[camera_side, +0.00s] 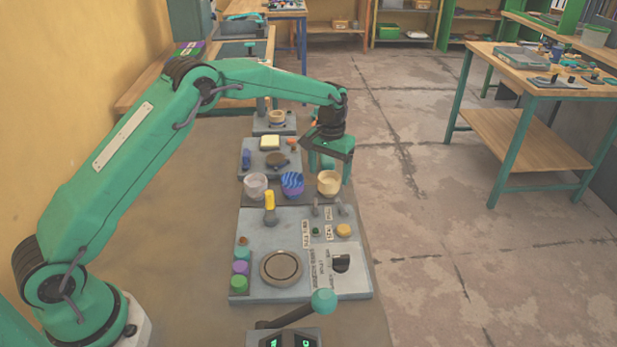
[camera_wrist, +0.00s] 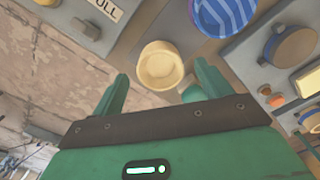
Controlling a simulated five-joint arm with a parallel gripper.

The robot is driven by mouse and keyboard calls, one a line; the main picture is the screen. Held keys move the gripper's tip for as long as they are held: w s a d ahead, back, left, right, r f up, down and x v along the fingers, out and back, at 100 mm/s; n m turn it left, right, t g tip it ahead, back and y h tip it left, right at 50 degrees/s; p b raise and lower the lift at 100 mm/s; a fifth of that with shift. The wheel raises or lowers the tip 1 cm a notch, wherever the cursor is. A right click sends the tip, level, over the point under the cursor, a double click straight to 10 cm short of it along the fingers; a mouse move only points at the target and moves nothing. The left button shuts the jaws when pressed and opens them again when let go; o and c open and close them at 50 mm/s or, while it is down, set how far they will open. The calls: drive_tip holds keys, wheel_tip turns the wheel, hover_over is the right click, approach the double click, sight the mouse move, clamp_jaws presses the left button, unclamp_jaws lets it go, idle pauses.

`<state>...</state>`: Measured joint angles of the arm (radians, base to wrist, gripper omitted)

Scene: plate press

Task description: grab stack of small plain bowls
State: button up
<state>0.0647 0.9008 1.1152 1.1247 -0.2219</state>
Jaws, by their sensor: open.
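The stack of small plain bowls (camera_side: 328,183) is cream-coloured and stands at the right end of a row of bowls in the side view. In the wrist view the plain bowls (camera_wrist: 161,66) lie just beyond and between my fingertips. My gripper (camera_side: 325,165) is open and points down close behind the stack; in the wrist view its two green fingers (camera_wrist: 160,85) are spread with nothing between them. How many bowls are stacked cannot be told.
A pale bowl stack (camera_side: 256,186) is farther left. A grey control panel (camera_side: 300,285) with knobs lies in front. Another panel (camera_side: 257,173) lies behind.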

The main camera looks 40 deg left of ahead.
sight(328, 178)
drive_tip(key=shift+s+f, duration=0.15)
drive_tip(key=shift+f, duration=2.25)
drive_tip(key=c, duration=1.1)
